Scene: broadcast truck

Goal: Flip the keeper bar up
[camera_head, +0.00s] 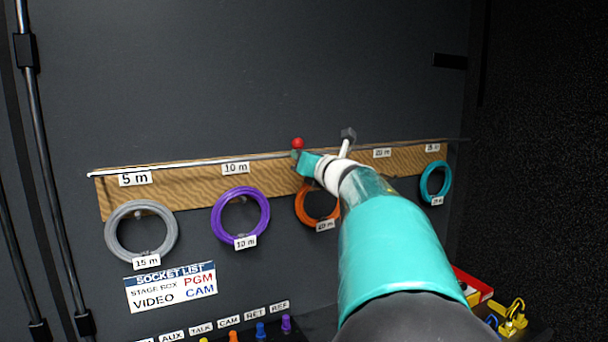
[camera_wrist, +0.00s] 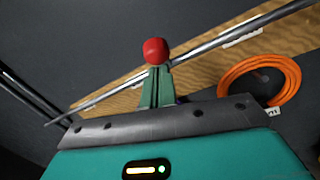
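The keeper bar (camera_head: 200,161) is a thin metal rod running along the top of the wooden board, above the hanging cable coils. It also crosses the wrist view diagonally (camera_wrist: 223,36). A red ball knob (camera_head: 297,143) stands up from the bar near its middle; in the wrist view the knob (camera_wrist: 155,51) is just beyond my fingertips. My gripper (camera_head: 302,158) is at this knob. Its green fingers (camera_wrist: 157,80) are close together just below the ball and look closed on the knob's stem, which they mostly hide.
Grey (camera_head: 141,232), purple (camera_head: 240,214), orange (camera_head: 316,204) and teal (camera_head: 435,181) coils hang along the wooden board (camera_head: 185,184). A socket list sign (camera_head: 170,287) is below. Coloured connectors and a red box (camera_head: 472,287) stand lower down.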

